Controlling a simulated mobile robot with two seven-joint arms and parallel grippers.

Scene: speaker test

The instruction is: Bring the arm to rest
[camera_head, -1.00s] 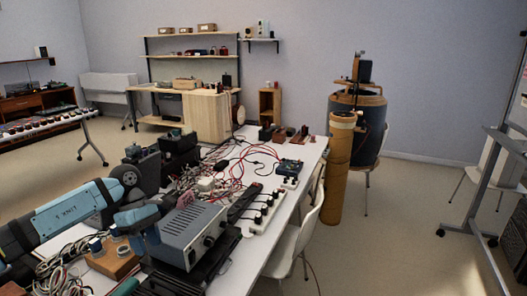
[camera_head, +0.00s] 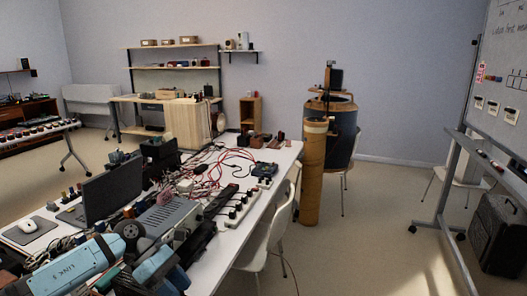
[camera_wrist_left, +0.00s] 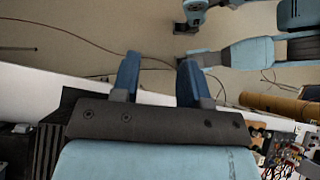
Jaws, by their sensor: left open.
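My left arm (camera_head: 80,265) comes in from the lower left of the head view, low over the near end of the white table (camera_head: 232,258). Its blue end part lies near the bottom edge, close in front of the grey instrument box. In the left wrist view, my left gripper (camera_wrist_left: 160,80) has two blue fingers standing well apart, with nothing between them. Floor and a dark cable show beyond the fingertips.
A grey instrument box (camera_head: 168,218), a laptop (camera_head: 112,192), a mouse (camera_head: 27,225), red wires and a power strip (camera_head: 237,208) crowd the table. A white chair (camera_head: 265,240) stands at its right side.

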